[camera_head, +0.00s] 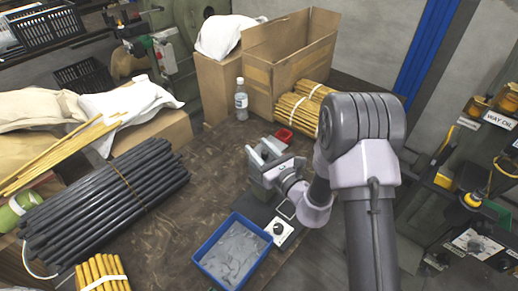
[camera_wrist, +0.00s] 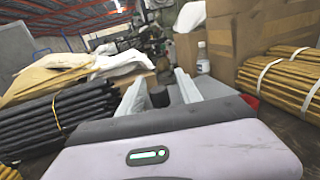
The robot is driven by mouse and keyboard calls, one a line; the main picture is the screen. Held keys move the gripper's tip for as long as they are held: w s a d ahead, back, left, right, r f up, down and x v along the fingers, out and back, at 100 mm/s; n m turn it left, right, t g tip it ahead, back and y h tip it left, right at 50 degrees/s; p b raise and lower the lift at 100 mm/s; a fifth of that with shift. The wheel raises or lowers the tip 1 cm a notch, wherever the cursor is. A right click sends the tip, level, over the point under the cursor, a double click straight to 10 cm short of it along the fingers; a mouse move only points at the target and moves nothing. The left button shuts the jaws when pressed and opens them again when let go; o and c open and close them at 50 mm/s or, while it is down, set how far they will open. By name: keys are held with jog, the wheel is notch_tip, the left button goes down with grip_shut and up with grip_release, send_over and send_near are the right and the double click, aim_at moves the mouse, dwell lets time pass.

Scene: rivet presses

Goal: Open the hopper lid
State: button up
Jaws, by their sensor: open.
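In the wrist view a short dark cylinder (camera_wrist: 160,97), perhaps the lid's knob, shows between the two light grey fingers of my gripper (camera_wrist: 159,88). The fingers are apart, one on each side of it. I cannot tell whether either finger touches it.
A blue bin of grey parts (camera_head: 206,268) and a panel with a black dial (camera_head: 284,234) are in front. A small red tray (camera_head: 284,135), a bottle (camera_head: 241,100) and a cardboard box (camera_head: 272,65) stand behind. Black rods (camera_head: 105,195) lie left; bare bench lies between.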

grip_shut()
dwell(1.5)
